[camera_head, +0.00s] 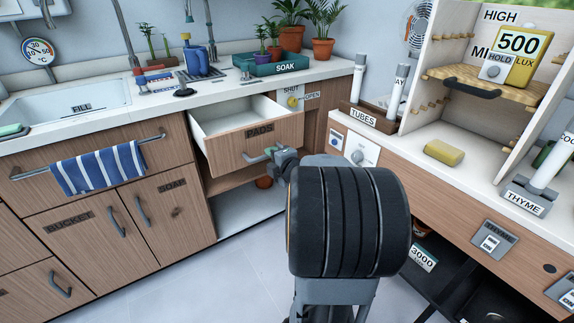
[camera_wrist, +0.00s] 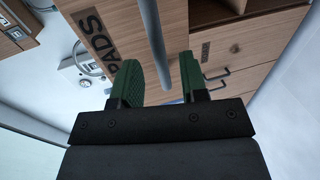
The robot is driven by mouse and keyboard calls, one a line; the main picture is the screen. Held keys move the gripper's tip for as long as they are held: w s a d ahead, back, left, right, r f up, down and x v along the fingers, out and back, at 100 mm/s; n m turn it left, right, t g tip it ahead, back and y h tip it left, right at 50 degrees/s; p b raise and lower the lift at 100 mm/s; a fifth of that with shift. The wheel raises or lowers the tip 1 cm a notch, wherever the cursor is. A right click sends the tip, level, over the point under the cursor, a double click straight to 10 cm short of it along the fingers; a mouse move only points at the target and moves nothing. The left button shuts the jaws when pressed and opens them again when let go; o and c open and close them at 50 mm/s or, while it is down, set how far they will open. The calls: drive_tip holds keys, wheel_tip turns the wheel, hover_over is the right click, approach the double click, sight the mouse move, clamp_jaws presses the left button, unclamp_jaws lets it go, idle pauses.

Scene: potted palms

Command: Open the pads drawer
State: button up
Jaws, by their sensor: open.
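The pads drawer (camera_head: 240,143) is pulled out of the counter front, with its white inside showing and no objects visible in it. Its wooden front carries the word PADS and a grey bar handle (camera_head: 258,157). My gripper (camera_head: 279,157) is at the right part of this handle, partly hidden by my own arm. In the wrist view, my green-fingered gripper (camera_wrist: 162,78) is open, with the handle bar (camera_wrist: 153,45) running between the fingers. I cannot tell whether a finger touches the bar. The drawer front (camera_wrist: 125,25) shows behind it.
An open shelf space (camera_head: 250,205) lies under the drawer. A striped towel (camera_head: 98,168) hangs on a rail to the left. A wooden bench (camera_head: 450,190) with a tubes rack (camera_head: 365,118) stands close on the right. The floor (camera_head: 190,275) at front left is clear.

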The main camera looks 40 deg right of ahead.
drive_tip(key=p+v, duration=0.2)
drive_tip(key=v, duration=0.8)
drive_tip(key=shift+s+p, duration=0.15)
drive_tip(key=shift+p, duration=0.2)
drive_tip(key=shift+r, duration=0.1)
